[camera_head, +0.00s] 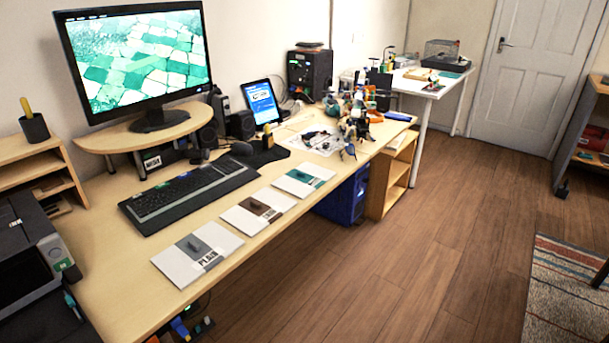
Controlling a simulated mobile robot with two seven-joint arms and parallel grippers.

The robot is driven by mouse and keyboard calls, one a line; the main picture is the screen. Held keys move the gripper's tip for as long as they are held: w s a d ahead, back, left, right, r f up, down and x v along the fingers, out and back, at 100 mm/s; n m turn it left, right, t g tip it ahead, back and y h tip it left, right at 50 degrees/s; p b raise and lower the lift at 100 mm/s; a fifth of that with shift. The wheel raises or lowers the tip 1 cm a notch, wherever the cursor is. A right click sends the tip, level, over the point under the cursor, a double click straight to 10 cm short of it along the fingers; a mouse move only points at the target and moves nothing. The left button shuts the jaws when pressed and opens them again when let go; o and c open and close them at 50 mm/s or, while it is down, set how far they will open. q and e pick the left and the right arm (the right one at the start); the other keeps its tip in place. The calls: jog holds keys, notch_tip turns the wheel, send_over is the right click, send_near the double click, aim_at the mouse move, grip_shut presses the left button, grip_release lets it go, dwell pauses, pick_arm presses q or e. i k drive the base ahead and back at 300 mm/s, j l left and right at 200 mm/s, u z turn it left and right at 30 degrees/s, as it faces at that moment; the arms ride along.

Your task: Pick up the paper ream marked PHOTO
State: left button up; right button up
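Three flat white paper reams lie in a diagonal row along the front edge of the wooden desk. The nearest ream (175,268) has a grey band and reads PLAIN. The middle ream (240,220) has a brown band, and the farthest ream (290,185) has a teal band. The lettering on these two is too small to read, so I cannot tell which is marked PHOTO. Each ream seems to carry a small raised block on its band. Neither of my grippers is in view.
A black keyboard (185,193) lies just behind the reams. A monitor (135,55) stands on a riser, and a dark printer (30,255) is at the left. Small clutter (350,120) crowds the desk's far end. The wooden floor (420,270) right of the desk is clear.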

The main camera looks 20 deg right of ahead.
aim_at(303, 180)
jog(key=i+l+u, duration=0.3)
jog(key=l, duration=1)
jog(key=i+l+u, duration=0.3)
jog(key=l, duration=1)
jog(key=k+l+u, duration=0.1)
jog(key=l+u, duration=0.15)
jog(key=l, duration=1.1)
jog(key=i+l, duration=0.15)
jog(key=l, duration=0.15)
jog(key=i+l+u, duration=0.1)
jog(key=l, duration=0.25)
jog(key=i+l, duration=0.2)
jog(key=i+l+u, duration=0.05)
jog(key=l, duration=0.05)
